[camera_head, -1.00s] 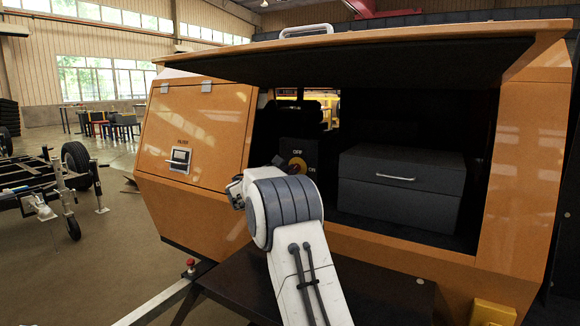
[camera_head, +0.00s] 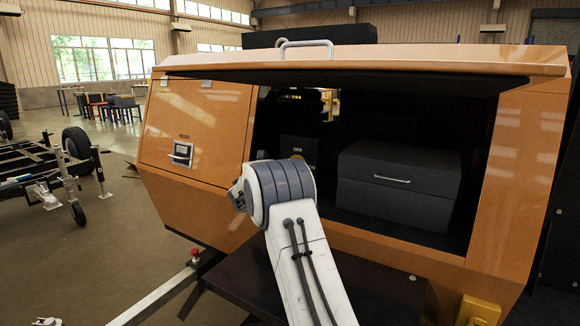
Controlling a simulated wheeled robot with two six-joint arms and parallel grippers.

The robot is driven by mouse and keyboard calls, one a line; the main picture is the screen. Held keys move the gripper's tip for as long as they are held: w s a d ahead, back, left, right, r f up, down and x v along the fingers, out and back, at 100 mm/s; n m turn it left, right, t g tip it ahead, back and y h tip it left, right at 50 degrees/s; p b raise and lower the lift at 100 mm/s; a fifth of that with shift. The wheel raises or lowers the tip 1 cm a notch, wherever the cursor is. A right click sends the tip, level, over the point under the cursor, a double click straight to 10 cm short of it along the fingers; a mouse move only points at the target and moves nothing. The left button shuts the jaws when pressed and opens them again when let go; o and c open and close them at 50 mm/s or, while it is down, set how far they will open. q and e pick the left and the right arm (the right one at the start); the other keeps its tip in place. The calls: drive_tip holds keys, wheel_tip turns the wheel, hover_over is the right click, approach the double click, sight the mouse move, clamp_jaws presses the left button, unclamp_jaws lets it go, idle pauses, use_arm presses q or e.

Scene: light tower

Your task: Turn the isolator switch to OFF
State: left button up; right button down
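The isolator switch is on a dark panel (camera_head: 291,145) inside the orange housing's open bay, marked OFF at the top. Only a sliver of its yellow face (camera_head: 314,158) shows. Its knob is hidden behind my white and grey arm, so its setting cannot be read. That arm rises from the bottom, right of centre, and appears to be my right one. A small wrist part sticks out on the arm's left side. I see no fingertips of that gripper. My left arm and gripper are out of view.
The raised lid (camera_head: 370,78) overhangs the bay. A dark case (camera_head: 400,185) with a handle fills the bay's right side. A closed orange door (camera_head: 195,125) with a latch is at left. A dark shelf (camera_head: 385,290) juts out in front.

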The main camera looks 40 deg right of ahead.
drive_tip(key=shift+d, duration=0.1)
idle(0.4)
drive_tip(key=c, duration=0.9)
unclamp_jaws()
drive_tip(key=shift+p+v, duration=0.35)
drive_tip(key=shift+v, duration=4.95)
